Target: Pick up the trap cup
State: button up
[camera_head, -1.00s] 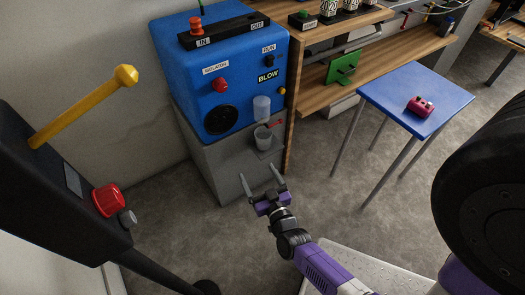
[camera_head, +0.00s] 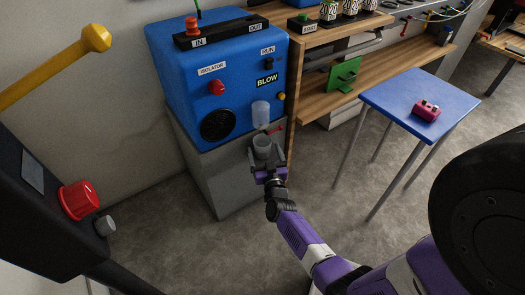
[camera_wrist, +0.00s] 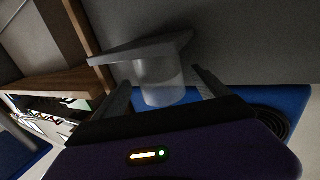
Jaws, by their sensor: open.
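The trap cup (camera_head: 262,143) is a grey, translucent cup at the front of the blue machine (camera_head: 213,70), below a clear bowl (camera_head: 260,112). My gripper (camera_head: 266,155) is open at the cup, with a finger on either side. In the wrist view the cup (camera_wrist: 161,92) shows between the two open fingers of my gripper (camera_wrist: 162,80), against a flat grey shelf (camera_wrist: 125,50). I cannot tell whether either finger touches it. My gripper hides the cup's lower part in the head view.
A grey cabinet (camera_head: 222,175) supports the blue machine. A wooden bench (camera_head: 330,95) stands to the right. A blue table (camera_head: 385,97) holds a red block (camera_head: 426,110). A black post with a red button (camera_head: 78,200) and yellow handle is at left. Floor between is clear.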

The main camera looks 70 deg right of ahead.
jog(key=shift+w+d+f, duration=0.1)
jog(key=shift+w+d, duration=0.35)
jog(key=shift+d, duration=0.1)
jog(key=shift+c, duration=0.3)
jog(key=c, duration=1.4)
jog(key=shift+c, duration=0.7)
jog(key=shift+r, duration=0.2)
